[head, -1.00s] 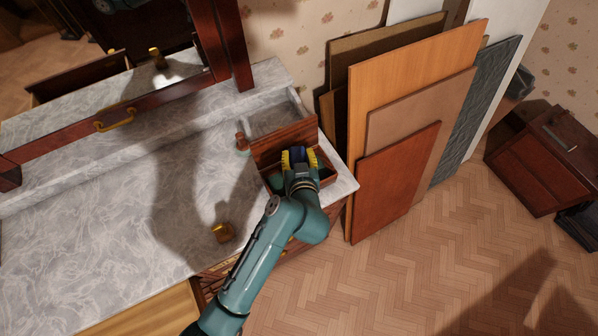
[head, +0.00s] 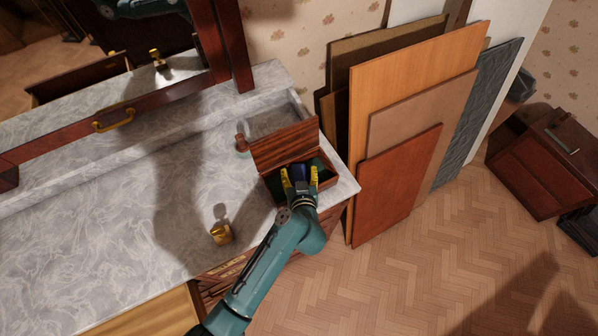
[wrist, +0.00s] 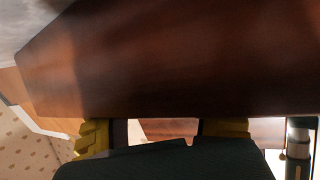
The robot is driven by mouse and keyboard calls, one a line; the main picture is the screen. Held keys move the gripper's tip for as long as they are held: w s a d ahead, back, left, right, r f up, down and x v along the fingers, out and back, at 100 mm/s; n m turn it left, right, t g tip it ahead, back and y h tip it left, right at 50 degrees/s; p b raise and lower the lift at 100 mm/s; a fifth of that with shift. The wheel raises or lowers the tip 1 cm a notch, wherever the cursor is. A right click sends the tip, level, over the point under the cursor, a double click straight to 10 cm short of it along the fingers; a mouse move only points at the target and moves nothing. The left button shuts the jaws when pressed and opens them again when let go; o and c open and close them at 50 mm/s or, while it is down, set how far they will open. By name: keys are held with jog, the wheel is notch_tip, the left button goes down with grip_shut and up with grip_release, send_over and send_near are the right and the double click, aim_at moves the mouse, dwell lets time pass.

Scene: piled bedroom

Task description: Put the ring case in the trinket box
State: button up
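The trinket box (head: 285,147) is a small dark wooden box on the dresser's right corner. Its lid is raised, and its green-lined inside is partly hidden by my gripper. In the wrist view my gripper's yellow fingers (wrist: 158,130) stand apart below a large wooden face, and the blue piece is not clear there.
A small brass object (head: 221,234) stands on the marble dresser top (head: 110,220), left of my arm. A mirror frame (head: 232,45) rises behind. Boards (head: 400,185) lean on the wall to the right.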

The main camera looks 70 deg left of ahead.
jog(key=shift+r, duration=0.1)
jog(key=shift+d+r, duration=0.1)
jog(key=shift+d, duration=0.15)
jog(key=v, duration=1.1)
jog(key=shift+d, duration=0.2)
jog(key=shift+s+r, duration=0.1)
jog(key=shift+r, duration=0.05)
jog(key=w+d+r+m+t+h, duration=0.25)
jog(key=w+d+r+t, duration=0.3)
jog(key=w+r, duration=0.4)
jog(key=w+d+r+m+t+h, duration=0.1)
jog(key=w+d+r+m+t, duration=0.25)
jog(key=w+d+r, duration=0.4)
jog(key=s+d+r+m+t+h, duration=0.1)
jog(key=d+r+m+t+h, duration=0.2)
jog(key=d+r, duration=0.3)
jog(key=s+d+r+m+t+h, duration=0.1)
jog(key=d+r+m+t+h, duration=0.2)
jog(key=d+r, duration=0.4)
jog(key=s+d+r+m+t+h, duration=0.1)
jog(key=d+r+m+t+h, duration=0.2)
jog(key=r, duration=1.4)
jog(key=d+t+h, duration=0.1)
jog(key=d, duration=0.3)
jog(key=shift+s, duration=0.4)
